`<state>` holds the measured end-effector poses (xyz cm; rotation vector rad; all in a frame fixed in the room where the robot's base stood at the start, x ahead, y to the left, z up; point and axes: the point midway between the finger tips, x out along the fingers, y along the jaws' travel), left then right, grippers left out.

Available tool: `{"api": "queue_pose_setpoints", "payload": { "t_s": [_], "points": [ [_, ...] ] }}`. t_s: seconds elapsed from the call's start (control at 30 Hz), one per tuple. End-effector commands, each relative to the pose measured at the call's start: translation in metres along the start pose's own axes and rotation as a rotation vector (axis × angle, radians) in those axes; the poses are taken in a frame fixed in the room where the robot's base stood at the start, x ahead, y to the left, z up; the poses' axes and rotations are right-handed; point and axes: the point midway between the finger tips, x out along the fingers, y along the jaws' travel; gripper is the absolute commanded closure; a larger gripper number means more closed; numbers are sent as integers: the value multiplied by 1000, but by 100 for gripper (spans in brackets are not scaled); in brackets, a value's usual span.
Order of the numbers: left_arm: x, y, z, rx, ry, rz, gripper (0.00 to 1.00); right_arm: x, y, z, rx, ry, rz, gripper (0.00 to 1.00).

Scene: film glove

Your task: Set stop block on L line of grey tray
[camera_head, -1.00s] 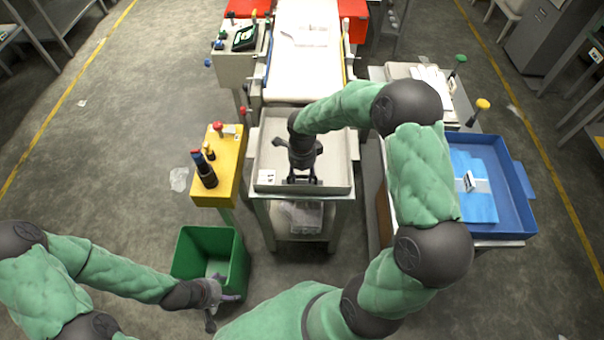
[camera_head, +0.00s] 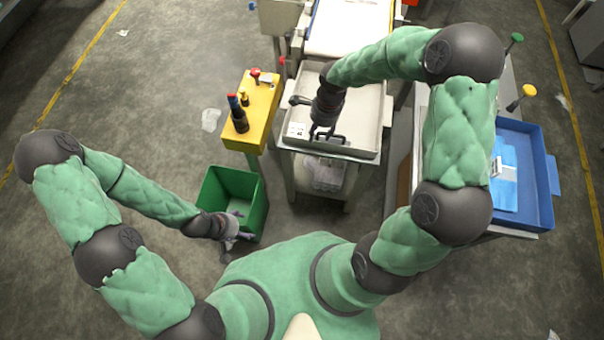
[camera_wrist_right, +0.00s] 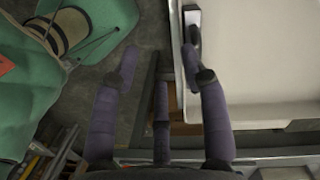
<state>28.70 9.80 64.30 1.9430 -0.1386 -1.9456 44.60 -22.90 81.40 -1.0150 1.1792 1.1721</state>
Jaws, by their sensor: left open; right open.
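The grey tray (camera_head: 368,108) stands on a stand in front of the conveyor. A white label with dark marks (camera_head: 297,130) is at its front left corner. My right gripper (camera_head: 325,136) is open at the tray's front edge, just right of the label. In the right wrist view my open fingers (camera_wrist_right: 160,62) straddle a tray edge (camera_wrist_right: 178,60), with nothing seen held. A small dark piece with a white face (camera_wrist_right: 193,24) lies beyond one finger; I cannot tell whether it is the stop block. My left gripper (camera_head: 236,236) is open by the green bin.
The green bin (camera_head: 258,205) stands front left of the tray. A yellow stand (camera_head: 262,105) with bottles and a red knob is left of the tray. A blue tray (camera_head: 540,190) with blue packs stands at right.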

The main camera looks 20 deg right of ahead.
Motion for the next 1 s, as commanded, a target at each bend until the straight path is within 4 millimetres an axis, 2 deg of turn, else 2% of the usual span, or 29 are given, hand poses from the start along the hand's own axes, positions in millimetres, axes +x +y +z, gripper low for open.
{"api": "queue_pose_setpoints", "payload": {
  "t_s": [0.03, 0.2, 0.5, 0.6, 0.77, 1.0],
  "points": [
    [0, 0, 0, 0, 0, 0, 22, 21, 10, 10, -99, -32, 14, 55],
    [0, 0, 0, 0, 0, 0, 22, 74, 38, 41, -437, -127, -4, 55],
    [0, 0, 0, 0, 0, 0, 22, 146, 104, 76, -981, -214, -88, 55],
    [0, 0, 0, 0, 0, 0, 22, 163, 128, 82, -1149, -214, -117, 55],
    [0, 0, 0, 0, 0, 0, 22, 179, 157, 85, -1361, -196, -148, 55],
    [0, 0, 0, 0, 0, 0, 22, 186, 173, 85, -1492, -174, -163, 55]
  ]
}}
